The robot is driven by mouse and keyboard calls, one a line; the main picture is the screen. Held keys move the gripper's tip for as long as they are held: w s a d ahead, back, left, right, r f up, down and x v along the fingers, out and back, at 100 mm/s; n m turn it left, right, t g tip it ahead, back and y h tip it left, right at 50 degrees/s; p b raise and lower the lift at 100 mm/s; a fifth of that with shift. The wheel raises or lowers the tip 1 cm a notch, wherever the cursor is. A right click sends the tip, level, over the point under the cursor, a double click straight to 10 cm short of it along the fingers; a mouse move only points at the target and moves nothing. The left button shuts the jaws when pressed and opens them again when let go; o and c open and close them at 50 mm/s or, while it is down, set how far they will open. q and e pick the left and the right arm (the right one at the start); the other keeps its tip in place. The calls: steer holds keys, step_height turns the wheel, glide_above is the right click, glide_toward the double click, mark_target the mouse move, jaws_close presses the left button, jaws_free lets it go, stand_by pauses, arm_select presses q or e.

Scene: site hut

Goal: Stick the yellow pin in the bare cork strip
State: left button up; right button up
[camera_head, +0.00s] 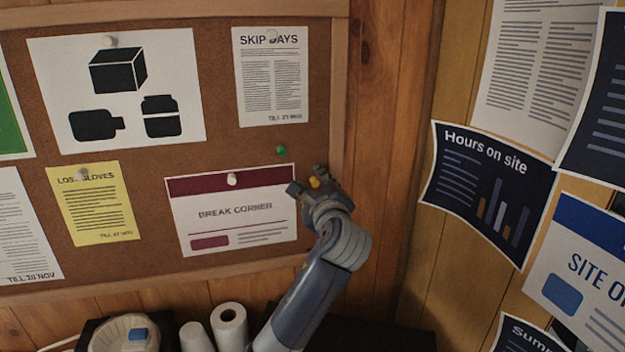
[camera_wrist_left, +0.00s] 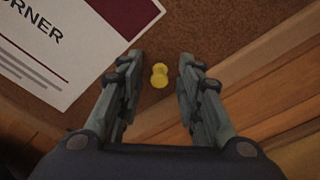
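The yellow pin (camera_head: 314,182) is at the cork board, just right of the "Break corner" sheet's upper right corner. In the left wrist view the yellow pin (camera_wrist_left: 160,76) stands against bare cork (camera_wrist_left: 205,35), between the fingers of my left gripper (camera_wrist_left: 162,62). A gap shows on each side of it, so the fingers are open and apart from it. In the head view my left gripper (camera_head: 311,186) is at the board's lower right and partly hides the pin. A bare cork strip (camera_head: 318,130) runs up along the right frame. My right gripper is not in view.
The "Break corner" sheet (camera_head: 236,212) has a white pin and lies close left of my gripper. A green pin (camera_head: 281,151) is up and left. The wooden frame (camera_head: 338,90) edges the cork on the right. Paper rolls (camera_head: 229,325) stand below.

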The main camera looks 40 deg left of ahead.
arm_select(q)
steer(key=v, duration=1.1)
steer(key=shift+s+d, duration=0.25)
steer(key=shift+d, duration=0.05)
